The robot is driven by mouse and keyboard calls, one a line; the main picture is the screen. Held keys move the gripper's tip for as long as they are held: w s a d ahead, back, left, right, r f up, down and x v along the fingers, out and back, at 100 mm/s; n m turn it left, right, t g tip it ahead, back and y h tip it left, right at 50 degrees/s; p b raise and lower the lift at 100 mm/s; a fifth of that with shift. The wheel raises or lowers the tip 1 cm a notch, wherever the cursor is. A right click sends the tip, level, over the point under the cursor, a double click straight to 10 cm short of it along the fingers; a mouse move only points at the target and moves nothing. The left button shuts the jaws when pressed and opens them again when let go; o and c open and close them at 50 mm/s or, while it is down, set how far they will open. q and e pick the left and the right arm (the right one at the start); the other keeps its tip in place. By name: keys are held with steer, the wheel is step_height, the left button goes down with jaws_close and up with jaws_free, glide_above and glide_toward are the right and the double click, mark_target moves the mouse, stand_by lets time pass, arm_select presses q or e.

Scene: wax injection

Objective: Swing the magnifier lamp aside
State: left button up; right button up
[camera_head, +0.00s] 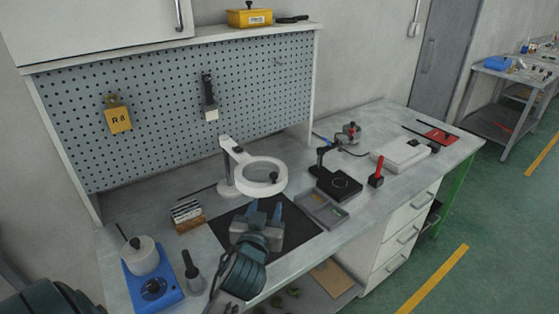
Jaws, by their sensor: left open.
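The magnifier lamp (241,184) stands near the back of the workbench, with a white ring head on a post and a short arm. A dark knob (274,177) shows at the front right of the ring. My left gripper (265,207) is over the black mat (306,228), just in front of the ring in the picture. Its two blue-grey fingers are apart and point toward the ring, with nothing seen between them. The gripper appears apart from the lamp. My right gripper is not in view.
A card rack (187,216) stands left of the mat. A blue device with a white pot (142,257) and a dark bottle (192,272) are at front left. A grey tray (322,210) and a black stand (339,184) are right of the lamp. A pegboard (160,120) rises behind.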

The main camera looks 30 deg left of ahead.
mark_target(273, 177)
arm_select(q)
steer(key=shift+t, duration=0.4)
steer(key=w+r, duration=0.1)
steer(key=w+a+r, duration=0.1)
steer(key=w, duration=0.1)
steer(key=shift+w+a+r+p, duration=0.15)
steer(key=shift+w+r+p, duration=0.1)
steer(key=shift+r+p, duration=0.1)
steer(key=shift+w+a+r+p, duration=0.3)
steer(key=shift+w+r+p, duration=0.2)
steer(key=shift+w, duration=0.25)
steer(key=x, duration=0.1)
steer(key=p+x, duration=0.1)
steer(key=x, duration=0.1)
steer(key=shift+w+a+f, duration=0.15)
steer(key=shift+w+f, duration=0.05)
steer(key=shift+w, duration=0.1)
steer(key=x, duration=0.3)
steer(key=shift+f+p, duration=0.15)
steer(key=shift+p, duration=0.25)
steer(key=shift+a, duration=0.1)
steer(key=shift+w+f, duration=0.1)
steer(key=shift+w, duration=0.05)
jaws_close()
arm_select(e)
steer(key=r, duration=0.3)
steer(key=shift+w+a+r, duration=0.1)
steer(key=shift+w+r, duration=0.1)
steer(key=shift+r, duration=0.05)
